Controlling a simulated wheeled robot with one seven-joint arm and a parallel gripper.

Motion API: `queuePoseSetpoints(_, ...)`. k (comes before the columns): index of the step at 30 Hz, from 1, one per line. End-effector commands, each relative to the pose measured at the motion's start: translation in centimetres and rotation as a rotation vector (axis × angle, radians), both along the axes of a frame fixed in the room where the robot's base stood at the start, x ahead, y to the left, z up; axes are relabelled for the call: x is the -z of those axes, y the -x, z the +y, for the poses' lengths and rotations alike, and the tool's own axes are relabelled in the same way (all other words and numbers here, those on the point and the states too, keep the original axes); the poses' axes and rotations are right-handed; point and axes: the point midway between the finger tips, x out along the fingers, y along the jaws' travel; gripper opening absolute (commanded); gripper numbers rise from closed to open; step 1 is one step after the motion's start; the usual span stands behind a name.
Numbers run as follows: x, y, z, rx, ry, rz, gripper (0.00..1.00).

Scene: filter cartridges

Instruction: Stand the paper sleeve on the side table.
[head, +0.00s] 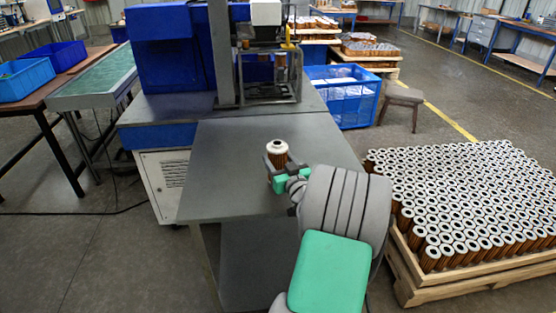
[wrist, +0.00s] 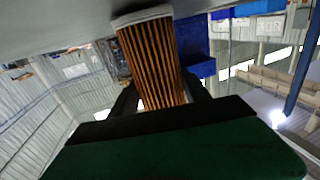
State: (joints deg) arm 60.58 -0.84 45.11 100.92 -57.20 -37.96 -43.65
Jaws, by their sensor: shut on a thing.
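The paper sleeve (head: 278,147) is a brown pleated cylinder with a white end ring and a dark hole in its top. It is upright over the grey side table (head: 225,180), near the table's right part. My gripper (head: 278,171) is shut on its side. In the wrist view the sleeve (wrist: 155,60) shows its pleats between the dark fingers (wrist: 160,105). Its white-ringed end is close to the grey surface at the top of that picture. I cannot tell whether it touches. The sleeve's lower part is partly hidden in the head view.
A blue and grey machine (head: 165,60) stands behind the table. A pallet (head: 405,265) packed with similar sleeves stands at the right. A blue crate (head: 343,97) and a stool (head: 402,98) are behind. The table's left and front parts are clear.

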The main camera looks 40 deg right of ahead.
Motion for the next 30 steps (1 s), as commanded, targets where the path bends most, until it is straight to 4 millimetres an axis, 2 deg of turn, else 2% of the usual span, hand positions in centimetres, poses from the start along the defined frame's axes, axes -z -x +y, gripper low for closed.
queuePoseSetpoints(14,0.61,0.00,0.00,0.000,0.000,-0.001,0.09)
queuePoseSetpoints(15,0.54,-0.01,0.00,0.000,0.000,-0.001,0.57)
queuePoseSetpoints(24,0.55,0.00,0.00,0.000,0.000,0.000,0.80)
queuePoseSetpoints(30,0.60,0.03,0.01,0.000,0.000,0.001,0.80)
